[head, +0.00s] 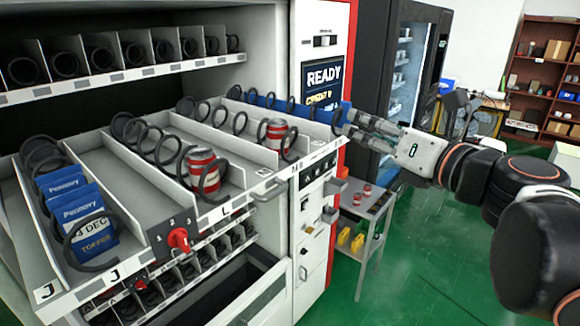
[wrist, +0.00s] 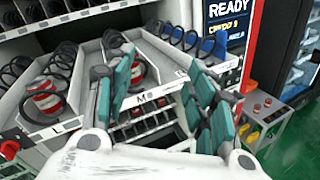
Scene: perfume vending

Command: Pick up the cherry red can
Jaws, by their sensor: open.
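Two red cans with white bands stand in the pulled-out vending tray (head: 118,190). One can (head: 202,172) is in the lane marked L, partly behind a black coil; it also shows in the wrist view (wrist: 42,102). The other can (head: 275,134) is in the lane marked M, also behind a coil; in the wrist view (wrist: 138,72) my left finger partly covers it. I cannot tell which one is cherry red. My gripper (head: 352,124) is open and empty, to the right of the M can and apart from it. Its spread teal fingers show in the wrist view (wrist: 166,82).
Blue packets (head: 78,215) fill the lane marked J, and a red knob (head: 179,239) is on the tray front. Lane dividers and coils stand close around the cans. A side table (head: 362,212) holds small red items. Green floor is clear to the right.

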